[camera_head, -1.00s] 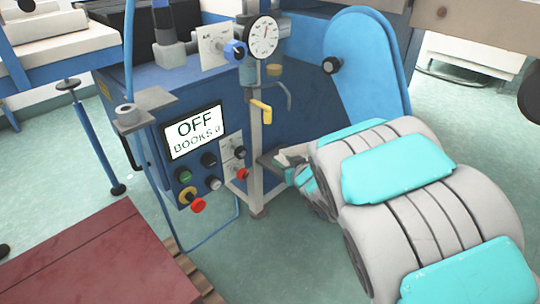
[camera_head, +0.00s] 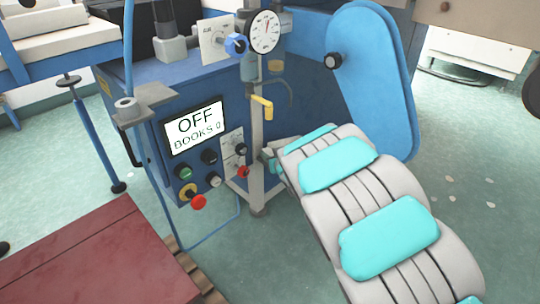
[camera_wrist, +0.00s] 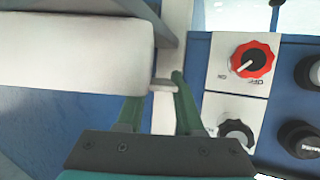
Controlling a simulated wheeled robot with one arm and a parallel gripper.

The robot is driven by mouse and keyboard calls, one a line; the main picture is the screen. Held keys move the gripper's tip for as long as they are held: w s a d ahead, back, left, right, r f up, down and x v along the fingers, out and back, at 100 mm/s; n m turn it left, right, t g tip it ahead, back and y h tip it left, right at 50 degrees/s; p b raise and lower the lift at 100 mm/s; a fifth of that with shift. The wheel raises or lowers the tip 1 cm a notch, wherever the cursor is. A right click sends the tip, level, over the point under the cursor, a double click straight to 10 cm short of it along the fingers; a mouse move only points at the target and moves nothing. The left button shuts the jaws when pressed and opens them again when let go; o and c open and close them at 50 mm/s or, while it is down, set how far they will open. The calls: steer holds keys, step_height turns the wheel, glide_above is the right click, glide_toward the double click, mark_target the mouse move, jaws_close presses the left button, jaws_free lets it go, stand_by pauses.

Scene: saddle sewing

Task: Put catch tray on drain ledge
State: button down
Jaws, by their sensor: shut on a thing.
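In the wrist view, my gripper (camera_wrist: 160,90) has its two green fingers around a small grey tab. The tab meets the side of a pale, smooth box-like body (camera_wrist: 75,50), which looks like the catch tray. The tray fills the upper left, beside a pale upright post. In the head view, my gripper (camera_head: 270,158) is low at the front of the blue machine, right of the post. My arm hides most of it and the tray there. A grey slanted edge (camera_wrist: 150,12) beyond the tray may be the drain ledge; I cannot tell.
The blue machine's control panel (camera_head: 195,130) reads OFF, BOOKS 0, with several knobs beside my gripper. A red knob (camera_wrist: 250,62) is close on the right in the wrist view. A yellow-handled valve (camera_head: 261,107) is on the post above. A dark red block (camera_head: 95,255) lies at lower left.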

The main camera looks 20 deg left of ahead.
steer(key=c, duration=0.5)
jaws_free()
steer(key=shift+c, duration=0.2)
steer(key=shift+r, duration=0.1)
steer(key=shift+s+d, duration=0.1)
steer(key=v, duration=1.1)
steer(key=shift+s+d+p, duration=0.25)
steer(key=shift+s+p, duration=0.05)
steer(key=shift+p, duration=0.1)
